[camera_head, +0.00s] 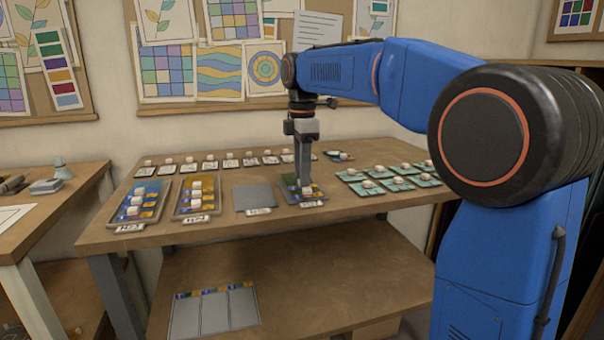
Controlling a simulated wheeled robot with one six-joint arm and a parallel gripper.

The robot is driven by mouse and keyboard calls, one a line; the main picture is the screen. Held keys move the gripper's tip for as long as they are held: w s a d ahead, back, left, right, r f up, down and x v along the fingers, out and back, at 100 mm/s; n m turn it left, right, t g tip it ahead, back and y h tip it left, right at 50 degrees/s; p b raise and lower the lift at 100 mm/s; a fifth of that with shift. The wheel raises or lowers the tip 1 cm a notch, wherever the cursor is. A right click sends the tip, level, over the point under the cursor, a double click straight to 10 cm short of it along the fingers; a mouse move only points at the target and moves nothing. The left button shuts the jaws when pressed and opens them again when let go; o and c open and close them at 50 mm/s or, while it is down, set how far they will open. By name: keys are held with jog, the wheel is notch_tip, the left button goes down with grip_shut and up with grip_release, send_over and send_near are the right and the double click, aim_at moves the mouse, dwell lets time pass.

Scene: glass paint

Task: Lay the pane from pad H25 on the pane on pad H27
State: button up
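Several pads stand in a row along the table's front, with tags too small to read surely, so I cannot tell which is H25 or H27. The far-left pad (137,205) and the second pad (212,205) bear coloured panes with white knobs. The third pad (252,197) is bare grey. The fourth pad (320,197) bears blue and yellow pieces with a white knob (307,190). My gripper (303,183) points down over this fourth pad, beside a greenish pane (290,182). Its fingertips are too small to show whether they hold anything.
A row of small white-knobbed pieces on tags (210,163) lines the table's back. Several pale green pads with white knobs (368,184) stand to the right. A lower shelf (330,285) holds a grey three-part sheet (213,312). A side table (45,215) stands at left.

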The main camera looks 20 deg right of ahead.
notch_tip(320, 180, up, 12)
dwell(0.5)
jog(key=s+d+f+m+t, duration=0.2)
jog(key=s+f+m, duration=0.7)
jog(key=s+f, duration=0.7)
jog(key=s+d+f+m+t, duration=0.2)
jog(key=s+d+f+m, duration=0.3)
jog(key=s+f+m, duration=0.4)
jog(key=s+f, duration=0.7)
jog(key=s, duration=0.1)
jog(key=shift+s+t, duration=0.2)
jog(key=shift+t, duration=0.2)
